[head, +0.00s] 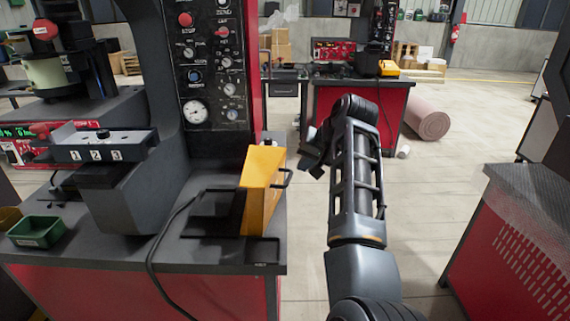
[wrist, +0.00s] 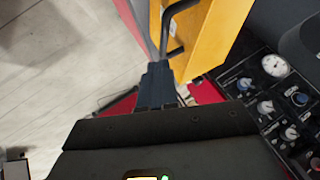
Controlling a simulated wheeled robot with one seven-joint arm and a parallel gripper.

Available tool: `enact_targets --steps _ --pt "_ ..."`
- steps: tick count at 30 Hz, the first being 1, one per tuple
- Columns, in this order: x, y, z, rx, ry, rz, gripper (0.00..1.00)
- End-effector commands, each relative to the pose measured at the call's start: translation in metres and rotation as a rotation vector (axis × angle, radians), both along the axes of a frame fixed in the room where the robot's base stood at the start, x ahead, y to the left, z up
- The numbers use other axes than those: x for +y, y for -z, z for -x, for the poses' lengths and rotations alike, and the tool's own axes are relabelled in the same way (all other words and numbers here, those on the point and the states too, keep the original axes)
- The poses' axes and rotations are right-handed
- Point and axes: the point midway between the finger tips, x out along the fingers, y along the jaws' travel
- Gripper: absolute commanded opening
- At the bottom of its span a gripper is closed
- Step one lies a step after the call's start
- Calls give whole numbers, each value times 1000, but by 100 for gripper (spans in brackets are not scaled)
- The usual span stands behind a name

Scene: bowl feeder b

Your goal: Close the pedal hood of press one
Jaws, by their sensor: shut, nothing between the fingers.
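The yellow pedal hood (head: 262,190) stands upright, swung open, on the press table in the head view. A black handle (head: 288,179) sticks out from its right side. The dark pedal base (head: 210,215) lies to the left of the hood. My gripper (head: 308,160) is just right of the hood, near the handle. In the wrist view my gripper (wrist: 158,75) is shut and empty, with its fingertips beside the lower end of the handle (wrist: 174,48). The yellow hood (wrist: 215,35) fills the area behind it. I cannot tell whether the fingers touch the handle.
The press's control panel (head: 212,70) with knobs and a gauge rises behind the hood. A black cable (head: 152,250) runs down the front. A green tray (head: 36,231) sits at the left. A red cabinet (head: 520,240) stands at the right. Open floor (head: 440,180) lies between.

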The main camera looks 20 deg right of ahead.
Motion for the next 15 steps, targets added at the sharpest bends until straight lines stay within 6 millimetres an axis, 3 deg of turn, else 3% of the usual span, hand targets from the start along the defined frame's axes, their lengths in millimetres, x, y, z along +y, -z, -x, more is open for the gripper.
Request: enact_targets --steps 5,15 --pt "8 27 -19 4 -1 -2 0" --pt "39 24 -40 0 0 -1 0"
